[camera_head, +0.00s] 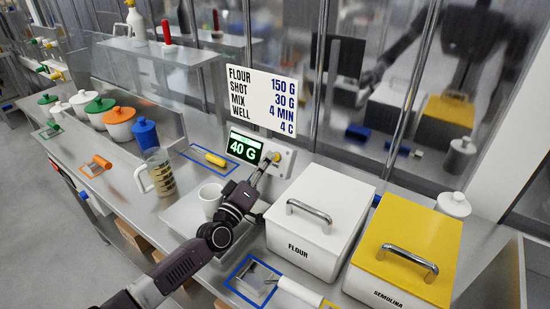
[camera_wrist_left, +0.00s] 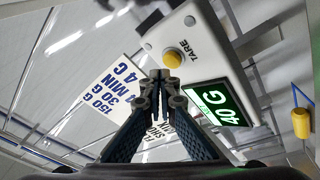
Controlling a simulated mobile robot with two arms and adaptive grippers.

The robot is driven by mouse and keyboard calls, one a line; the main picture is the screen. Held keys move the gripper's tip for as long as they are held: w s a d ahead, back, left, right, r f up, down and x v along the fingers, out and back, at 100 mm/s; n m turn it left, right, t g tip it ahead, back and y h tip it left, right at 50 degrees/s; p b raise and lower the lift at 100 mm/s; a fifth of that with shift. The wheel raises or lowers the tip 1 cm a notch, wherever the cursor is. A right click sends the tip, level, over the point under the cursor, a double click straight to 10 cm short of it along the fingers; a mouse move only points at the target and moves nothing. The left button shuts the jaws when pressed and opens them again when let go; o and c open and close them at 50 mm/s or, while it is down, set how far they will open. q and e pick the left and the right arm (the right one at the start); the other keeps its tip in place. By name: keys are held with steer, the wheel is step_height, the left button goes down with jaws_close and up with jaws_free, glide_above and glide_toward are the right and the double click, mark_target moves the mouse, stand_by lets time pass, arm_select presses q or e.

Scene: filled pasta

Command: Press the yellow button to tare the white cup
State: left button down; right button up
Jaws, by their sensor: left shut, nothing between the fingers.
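The yellow button (camera_wrist_left: 172,59) sits on a white box labelled TARE in the left wrist view; it also shows in the head view (camera_head: 276,157). The box's green display (camera_head: 244,149) reads 40 G. The white cup (camera_head: 210,197) stands on the scale plate (camera_head: 186,214), partly behind my left arm. My left gripper (camera_wrist_left: 163,77) is shut and empty, its tips just below the button in the wrist picture. I cannot tell whether the tips touch it. In the head view the left gripper (camera_head: 266,165) is close to the button. My right gripper does not show.
A white FLOUR bin (camera_head: 318,225) and a yellow-lidded SEMOLINA bin (camera_head: 405,245) stand right of my arm. A measuring jug (camera_head: 160,172) and a blue jar (camera_head: 146,134) stand to the left. A recipe sign (camera_head: 262,98) is above the display.

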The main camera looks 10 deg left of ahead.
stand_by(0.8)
arm_select(q)
steer(key=shift+w+d+f+b, duration=0.1)
steer(key=shift+w+f+b, duration=0.1)
steer(key=shift+w+b, duration=0.15)
steer(key=shift+w+d+f+b, duration=0.15)
steer(key=shift+w+b, duration=0.2)
stand_by(0.7)
steer(key=shift+s, duration=0.15)
steer(key=shift+s+a+r+p, duration=0.2)
steer(key=shift+s+r+p, duration=0.1)
steer(key=shift+p, duration=0.3)
steer(key=shift+s+r, duration=0.1)
steer(key=shift+s, duration=0.2)
